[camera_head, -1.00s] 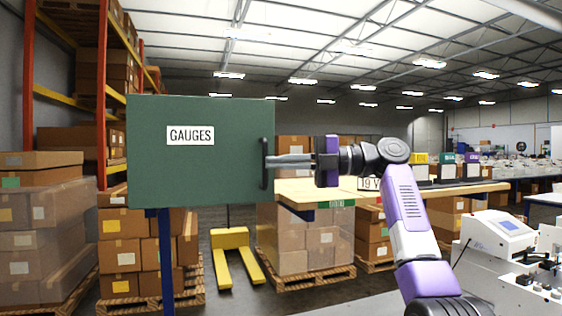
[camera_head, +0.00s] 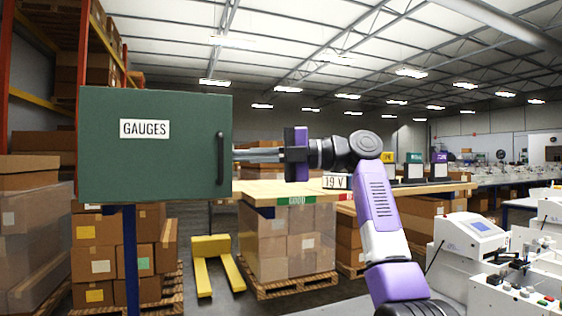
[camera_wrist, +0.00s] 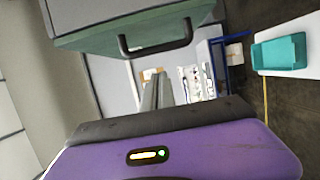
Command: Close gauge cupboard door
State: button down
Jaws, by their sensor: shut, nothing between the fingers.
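The gauge cupboard door (camera_head: 150,165) is a dark green panel with a white GAUGES label, at left in the head view. Its dark upright bar handle (camera_head: 220,158) is near its right edge. The door's face is towards me; I cannot tell how far it stands open. My gripper (camera_head: 238,155) is shut and empty, pointing left, its tips at the door's right edge, level with the handle. I cannot tell whether they touch the door. In the wrist view the fingers (camera_wrist: 156,85) lie below the handle (camera_wrist: 155,48), seemingly apart from it.
A yellow pallet jack (camera_head: 212,255) and stacked boxes (camera_head: 285,240) stand beyond, on the floor. White machines (camera_head: 470,240) stand at right. A teal tray (camera_wrist: 280,52) shows in the wrist view.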

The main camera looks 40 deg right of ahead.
jog(key=w+d, duration=0.1)
jog(key=d, duration=0.7)
jog(key=shift+w, duration=0.4)
jog(key=shift+d, duration=0.15)
jog(key=shift+f, duration=0.1)
